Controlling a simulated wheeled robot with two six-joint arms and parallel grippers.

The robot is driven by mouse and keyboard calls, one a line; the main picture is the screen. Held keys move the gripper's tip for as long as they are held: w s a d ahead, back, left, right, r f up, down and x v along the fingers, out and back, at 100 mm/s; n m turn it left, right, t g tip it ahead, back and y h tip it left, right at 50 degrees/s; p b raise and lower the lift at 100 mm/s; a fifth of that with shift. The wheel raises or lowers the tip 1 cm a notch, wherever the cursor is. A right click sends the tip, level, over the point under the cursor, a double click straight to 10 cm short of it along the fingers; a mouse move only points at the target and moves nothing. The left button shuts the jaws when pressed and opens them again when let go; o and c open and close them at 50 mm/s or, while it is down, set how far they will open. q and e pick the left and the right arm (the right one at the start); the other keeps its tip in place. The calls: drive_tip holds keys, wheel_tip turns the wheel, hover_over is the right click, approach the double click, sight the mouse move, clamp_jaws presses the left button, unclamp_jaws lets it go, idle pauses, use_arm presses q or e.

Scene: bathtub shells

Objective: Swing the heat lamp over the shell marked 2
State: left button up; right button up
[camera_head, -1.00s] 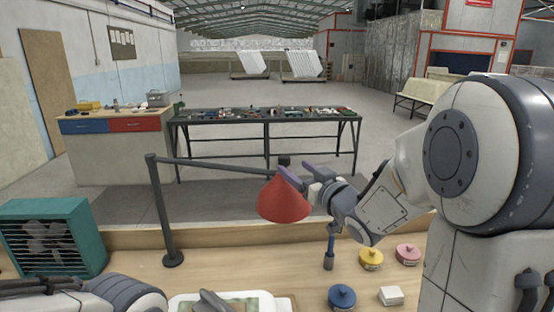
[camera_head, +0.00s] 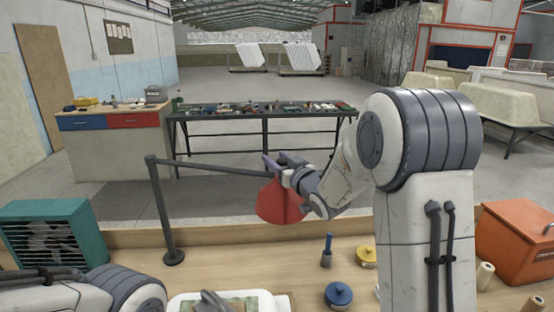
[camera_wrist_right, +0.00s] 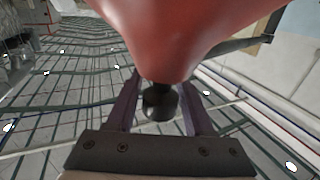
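The heat lamp has a red cone shade (camera_head: 279,204) on a dark boom (camera_head: 215,167) that reaches right from an upright post (camera_head: 166,215). My right gripper (camera_head: 272,166) is at the shade's top, at the boom's end. In the right wrist view, the red shade (camera_wrist_right: 190,25) fills the top, and a black knob (camera_wrist_right: 160,103) sits between the two purple fingers, with narrow gaps on both sides. The gripper looks open around it. Cream tub shells (camera_head: 507,100) stand at the back right; I can read no number on them. My left gripper is out of view.
A teal fan heater (camera_head: 55,232) stands at the left of the wooden bench. Blue (camera_head: 339,296) and yellow (camera_head: 367,256) tubs, a white tray (camera_head: 180,304) and an orange box (camera_head: 515,242) also stand there. A parts table (camera_head: 262,115) is behind.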

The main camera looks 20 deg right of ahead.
clamp_jaws()
idle(1.2)
